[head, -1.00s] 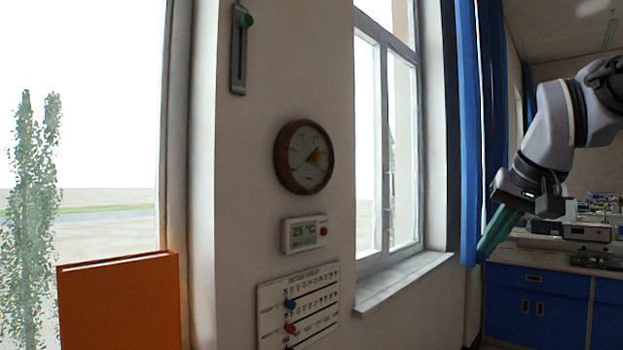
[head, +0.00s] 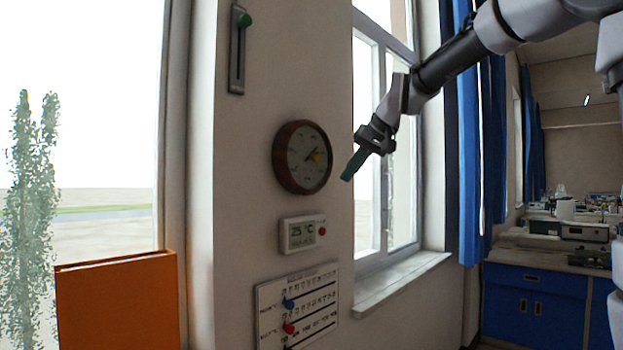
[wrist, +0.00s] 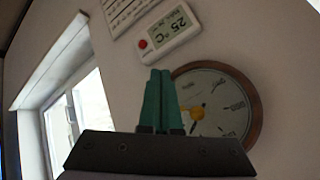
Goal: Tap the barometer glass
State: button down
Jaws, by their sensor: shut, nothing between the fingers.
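The barometer (head: 303,157) is a round dial with a brown wooden rim, fixed to the wall between the two windows in the head view. It also shows in the wrist view (wrist: 222,100), partly covered by my fingers. Its pale face has a dark hand and a yellow-orange spot. My gripper (head: 348,178) has green fingers, shut with nothing between them. In the head view it is just right of the barometer, apart from it in the picture, with its fingers pointing down and left. The wrist view shows the fingers (wrist: 160,76) at the dial's left edge; contact cannot be told.
Below the barometer hang a white thermometer display (head: 302,234) and a chart board (head: 297,305) with coloured knobs. A slider with a green knob (head: 244,20) is above. The window sill (head: 400,282) juts out at right. An orange panel (head: 118,302) stands at lower left.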

aim_at(313, 183)
dwell(0.3)
jog(key=shift+w+a, duration=0.9)
jog(key=shift+a, duration=0.25)
jog(key=shift+w+a, duration=0.9)
jog(key=shift+a, duration=0.2)
jog(key=shift+w+a, duration=0.9)
jog(key=shift+a, duration=0.25)
jog(key=shift+a, duration=0.1)
jog(key=shift+w+a, duration=0.25)
jog(key=shift+w+a, duration=0.2)
jog(key=shift+a, duration=0.05)
jog(key=shift+s+d, duration=0.1)
dwell(0.3)
jog(key=shift+s+d, duration=0.35)
jog(key=shift+d, duration=0.15)
